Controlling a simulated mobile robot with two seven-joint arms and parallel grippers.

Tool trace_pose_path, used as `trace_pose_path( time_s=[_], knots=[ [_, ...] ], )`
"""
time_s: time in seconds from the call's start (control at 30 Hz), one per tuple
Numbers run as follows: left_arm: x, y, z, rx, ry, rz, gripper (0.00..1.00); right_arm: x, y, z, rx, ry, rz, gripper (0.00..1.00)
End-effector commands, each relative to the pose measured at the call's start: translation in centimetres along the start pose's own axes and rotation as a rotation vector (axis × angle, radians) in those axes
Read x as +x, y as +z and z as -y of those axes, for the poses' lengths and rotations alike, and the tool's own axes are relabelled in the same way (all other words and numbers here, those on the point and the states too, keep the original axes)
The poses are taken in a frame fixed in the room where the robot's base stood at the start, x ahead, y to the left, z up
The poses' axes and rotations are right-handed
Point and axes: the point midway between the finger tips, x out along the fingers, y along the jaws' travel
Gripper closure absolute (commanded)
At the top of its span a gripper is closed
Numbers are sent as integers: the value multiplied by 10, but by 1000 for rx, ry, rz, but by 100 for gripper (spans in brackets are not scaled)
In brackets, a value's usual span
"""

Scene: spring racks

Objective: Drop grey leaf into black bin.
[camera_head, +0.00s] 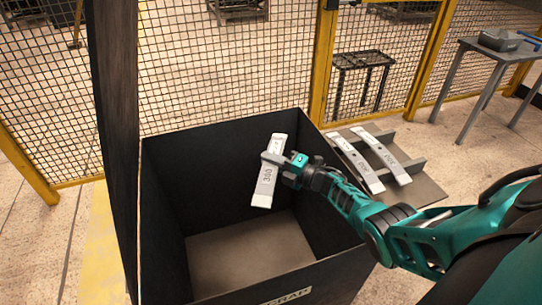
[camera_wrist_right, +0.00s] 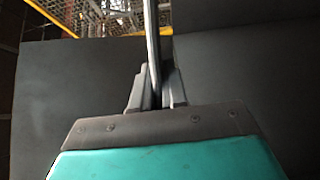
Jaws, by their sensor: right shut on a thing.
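The grey leaf (camera_head: 266,186) is a flat light-grey bar with dark lettering, held over the open top of the black bin (camera_head: 165,149). My right gripper (camera_head: 273,160) is shut on it near its upper part. In the right wrist view the leaf (camera_wrist_right: 152,40) shows edge-on as a thin strip between the fingers of my right gripper (camera_wrist_right: 156,92). The bin's dark wall (camera_wrist_right: 80,80) fills much of that view. The bin's floor (camera_head: 245,255) looks empty where it shows. My left gripper is not in view.
Right of the bin, two more grey leaves (camera_head: 357,163) (camera_head: 388,157) lie on a low rack (camera_head: 422,190). A tall dark post (camera_head: 113,100) stands at the bin's left. A yellow-framed mesh fence (camera_head: 225,75) runs behind. A grey table (camera_head: 490,47) is at the upper right.

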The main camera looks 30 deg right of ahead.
Motion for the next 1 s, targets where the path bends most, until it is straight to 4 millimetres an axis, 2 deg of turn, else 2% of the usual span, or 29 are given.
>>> trace_pose_path(
  time_s=[0.03, 0.33, 0.47, 0.63, 1.0],
  knots=[
    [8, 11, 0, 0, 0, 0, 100, 1, 1, 10, -2, 9, 0, 100],
    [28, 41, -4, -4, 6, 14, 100, 1, 1, 50, -3, 9, 2, 100],
    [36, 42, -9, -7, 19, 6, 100, 1, 1, 64, -3, 9, 0, 100],
    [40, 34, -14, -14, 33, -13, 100, 1, 1, 76, -3, 8, 1, 100],
    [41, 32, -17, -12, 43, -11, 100, 1, 1, 80, -3, 8, 1, 100]
  ],
)
